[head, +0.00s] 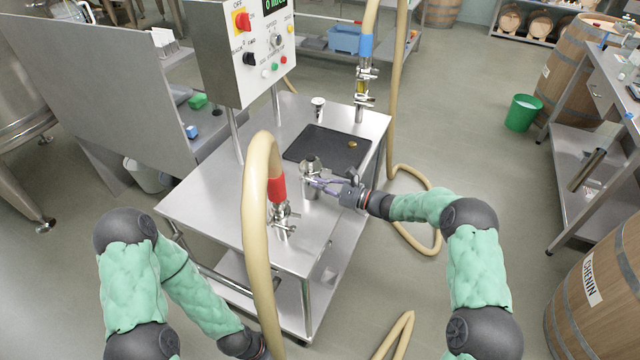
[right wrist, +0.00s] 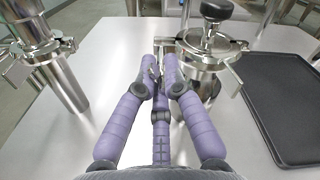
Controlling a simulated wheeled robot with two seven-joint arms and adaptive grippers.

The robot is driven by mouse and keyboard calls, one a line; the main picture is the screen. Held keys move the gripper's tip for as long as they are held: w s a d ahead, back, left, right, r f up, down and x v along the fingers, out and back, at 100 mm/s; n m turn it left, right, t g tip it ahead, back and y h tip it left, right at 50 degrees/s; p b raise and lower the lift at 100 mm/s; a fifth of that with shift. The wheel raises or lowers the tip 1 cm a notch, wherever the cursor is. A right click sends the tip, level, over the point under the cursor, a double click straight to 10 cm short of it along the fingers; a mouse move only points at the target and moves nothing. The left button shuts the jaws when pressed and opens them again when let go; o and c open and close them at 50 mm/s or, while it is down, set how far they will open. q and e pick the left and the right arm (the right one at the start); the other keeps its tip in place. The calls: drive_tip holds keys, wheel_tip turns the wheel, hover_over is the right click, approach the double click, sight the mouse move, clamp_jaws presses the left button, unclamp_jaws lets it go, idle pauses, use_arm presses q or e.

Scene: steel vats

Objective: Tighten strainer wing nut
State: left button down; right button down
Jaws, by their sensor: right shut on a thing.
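The strainer (head: 311,166) is a short steel cylinder standing on the steel cart top, beside the black mat's near edge. In the right wrist view the strainer (right wrist: 209,48) has a clamp round its top and a black knob above. My right gripper (head: 318,183) reaches it from the right. In the right wrist view my purple fingers (right wrist: 164,64) are shut on the small wing nut (right wrist: 154,67) at the clamp's side; the fingertips mostly hide it. My left arm comes in at lower left; its gripper is not visible, cut off by the frame edge and hose.
A steel fitting (head: 281,219) with a red-sleeved hose (head: 262,170) stands left of the strainer. Another fitting (head: 361,92) with a blue-sleeved hose rises at the back right. The black mat (head: 318,148) holds a small brass-coloured piece (head: 352,144). A control box (head: 240,50) stands at the cart's back left.

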drive_tip(key=shift+f, duration=0.1)
drive_tip(key=c, duration=1.3)
unclamp_jaws()
drive_tip(key=shift+d, duration=0.15)
drive_tip(key=v, duration=1.1)
drive_tip(key=shift+s+d, duration=0.2)
drive_tip(key=shift+d, duration=0.15)
